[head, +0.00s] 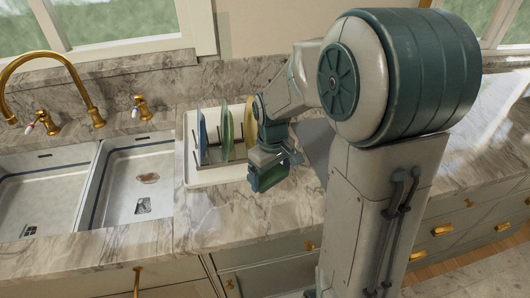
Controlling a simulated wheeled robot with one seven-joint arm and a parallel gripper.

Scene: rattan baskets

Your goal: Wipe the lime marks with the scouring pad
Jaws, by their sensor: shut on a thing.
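My gripper (268,178) is over the counter, just right of the white dish tray. It is shut on a dark green piece, which looks like the scouring pad (271,179). The fingers and the pad's edges are hard to tell apart at this size. A brownish, irregular patch (147,178) lies in the right sink basin (125,205), above the drain; it looks like the lime marks. My gripper is well to the right of this patch and apart from it.
The white tray (196,183) holds a rack with several upright plates between the sink and my gripper. A left basin (38,185), a brass faucet (42,60) and brass handles line the sink. Marble counter (215,235) is clear in front of the tray.

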